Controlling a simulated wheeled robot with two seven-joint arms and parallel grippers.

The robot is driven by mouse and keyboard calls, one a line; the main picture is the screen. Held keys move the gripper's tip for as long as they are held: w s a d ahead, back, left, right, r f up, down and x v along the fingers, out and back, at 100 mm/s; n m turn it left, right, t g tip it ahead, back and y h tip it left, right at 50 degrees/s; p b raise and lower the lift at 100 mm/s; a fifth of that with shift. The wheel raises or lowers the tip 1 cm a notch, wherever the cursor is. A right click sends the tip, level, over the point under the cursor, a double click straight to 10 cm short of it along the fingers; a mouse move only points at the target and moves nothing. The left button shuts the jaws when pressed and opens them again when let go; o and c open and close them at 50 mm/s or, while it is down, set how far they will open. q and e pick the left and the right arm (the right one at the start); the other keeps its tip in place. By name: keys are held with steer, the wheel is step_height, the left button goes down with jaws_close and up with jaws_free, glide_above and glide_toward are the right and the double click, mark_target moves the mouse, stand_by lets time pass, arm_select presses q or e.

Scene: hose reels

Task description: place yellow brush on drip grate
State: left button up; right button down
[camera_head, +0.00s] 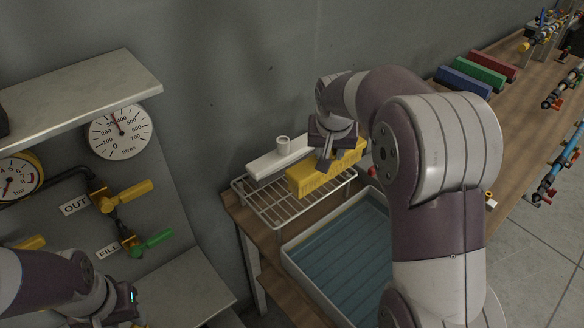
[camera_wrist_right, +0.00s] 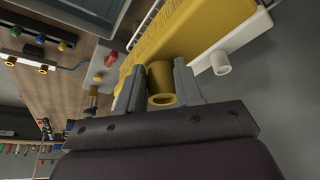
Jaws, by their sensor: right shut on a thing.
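The yellow brush (camera_head: 320,178) is at the drip grate in the head view, over its right part. My right gripper (camera_head: 327,152) is shut on the brush from above; in the right wrist view the jaws (camera_wrist_right: 160,85) close around the brush's yellow round handle. The brush's yellow block (camera_wrist_right: 190,35) also shows there. The wire drip grate (camera_head: 262,206) stands on the bench. I cannot tell whether the brush touches the wires. A white brush (camera_head: 278,160) lies along the grate's back side, close beside the yellow one. My left gripper (camera_head: 125,305) is at the lower left; its fingers are not clear.
A blue-lined tray (camera_head: 335,250) stands right in front of the grate. The wall is close behind. Valves labelled OUT and FILL (camera_head: 122,195) and a gauge (camera_head: 120,131) are at left. Blue, green and red blocks (camera_head: 480,72) lie farther along the bench.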

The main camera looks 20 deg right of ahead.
steer(key=w+a+f, duration=0.1)
steer(key=w+f, duration=0.1)
steer(key=f, duration=0.1)
steer(key=w+a+f+p, duration=0.1)
steer(key=w+f, duration=0.1)
steer(key=w+a+f+p, duration=0.1)
steer(key=w+f, duration=0.1)
steer(key=f, duration=0.1)
steer(key=shift+w+a+f, duration=0.25)
steer(key=shift+w+f, duration=0.05)
steer(key=shift+w, duration=0.05)
steer(key=shift+f, duration=0.15)
steer(key=c, duration=0.7)
jaws_free()
steer(key=shift+s, duration=0.1)
steer(key=shift+c, duration=0.2)
